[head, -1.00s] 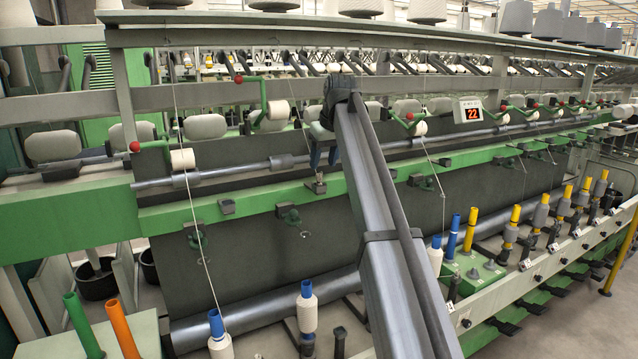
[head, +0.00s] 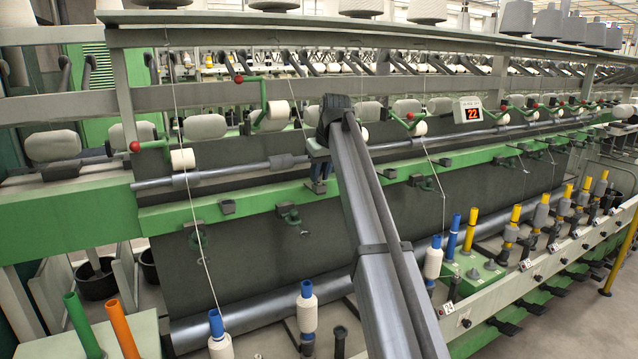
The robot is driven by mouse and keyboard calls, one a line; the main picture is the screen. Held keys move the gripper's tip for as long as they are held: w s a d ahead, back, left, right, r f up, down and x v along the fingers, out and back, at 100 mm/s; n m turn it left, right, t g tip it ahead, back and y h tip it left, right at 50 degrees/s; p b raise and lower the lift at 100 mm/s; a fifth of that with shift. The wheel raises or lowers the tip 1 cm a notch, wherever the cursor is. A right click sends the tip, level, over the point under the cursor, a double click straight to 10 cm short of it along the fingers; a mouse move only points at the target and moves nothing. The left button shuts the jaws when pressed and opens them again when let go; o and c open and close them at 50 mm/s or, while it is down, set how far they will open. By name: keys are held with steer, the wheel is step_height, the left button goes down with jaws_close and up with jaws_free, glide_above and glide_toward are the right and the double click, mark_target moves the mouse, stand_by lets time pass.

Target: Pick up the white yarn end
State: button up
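My gripper (head: 322,186) is at the far end of my grey arm, low in front of the green rail (head: 250,199). Its dark fingers point down; their tips are small and partly dark against the rail, so their opening is unclear. A white yarn (head: 196,230) runs down on the left to a white bobbin with a blue top (head: 219,338). Another white yarn (head: 436,172) hangs on the right above a second white bobbin (head: 433,262). A thin white strand (head: 300,106) comes down behind my gripper's left side. I cannot make out a loose yarn end at the fingers.
A grey roller shaft (head: 235,171) with white rolls above it runs behind my gripper. A long dark panel (head: 270,255) lies below the rail. Bobbins and yellow-topped spindles (head: 511,230) stand along the front. A red display (head: 486,115) reads 22.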

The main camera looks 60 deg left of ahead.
steer(key=shift+c, duration=1.4)
step_height(320, 180, up, 11)
